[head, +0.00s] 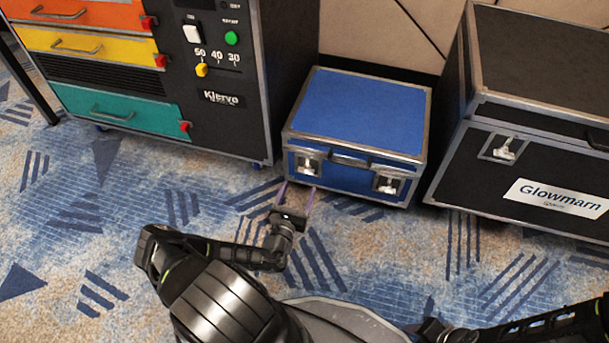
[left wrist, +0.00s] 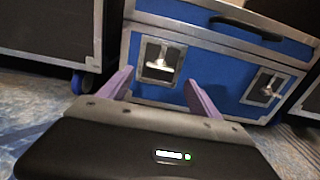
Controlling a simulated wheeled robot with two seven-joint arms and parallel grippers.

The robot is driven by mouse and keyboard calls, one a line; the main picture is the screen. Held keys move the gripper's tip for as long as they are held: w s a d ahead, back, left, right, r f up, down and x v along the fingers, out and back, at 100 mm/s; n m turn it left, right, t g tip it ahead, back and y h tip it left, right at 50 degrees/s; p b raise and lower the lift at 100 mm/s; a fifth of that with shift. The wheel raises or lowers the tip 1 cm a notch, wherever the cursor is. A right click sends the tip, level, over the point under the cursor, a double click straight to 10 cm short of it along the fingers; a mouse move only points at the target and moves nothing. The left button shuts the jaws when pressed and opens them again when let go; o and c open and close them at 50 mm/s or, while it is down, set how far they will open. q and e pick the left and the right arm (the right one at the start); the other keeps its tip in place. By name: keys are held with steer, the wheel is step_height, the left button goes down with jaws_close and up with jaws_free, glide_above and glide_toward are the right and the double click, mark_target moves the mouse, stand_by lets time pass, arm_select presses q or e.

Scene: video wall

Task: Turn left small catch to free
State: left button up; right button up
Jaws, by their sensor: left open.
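The small blue case (head: 358,108) stands on the carpet with two silver catches on its front. Its left catch (head: 308,164) is at the left of the front face, and the right catch (head: 388,183) is near the other corner. My left gripper (head: 297,190) is open and empty, just in front of and below the left catch. In the left wrist view the left catch (left wrist: 160,62) shows between and beyond the two purple fingers (left wrist: 159,76). I cannot tell whether they touch it. My right arm shows at the lower right, but its gripper is out of view.
A black cabinet (head: 222,120) with coloured drawers stands close at the left of the blue case. A larger black case (head: 478,165) with its own catch (head: 504,150) stands at the right. A wall is behind. The patterned carpet (head: 385,250) in front is clear.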

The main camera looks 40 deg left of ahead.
mark_target(306, 170)
arm_select(q)
steer(key=b+x, duration=0.3)
steer(key=x, duration=0.4)
steer(key=shift+c, duration=0.4)
steer(key=shift+s, duration=0.1)
steer(key=c, duration=1.3)
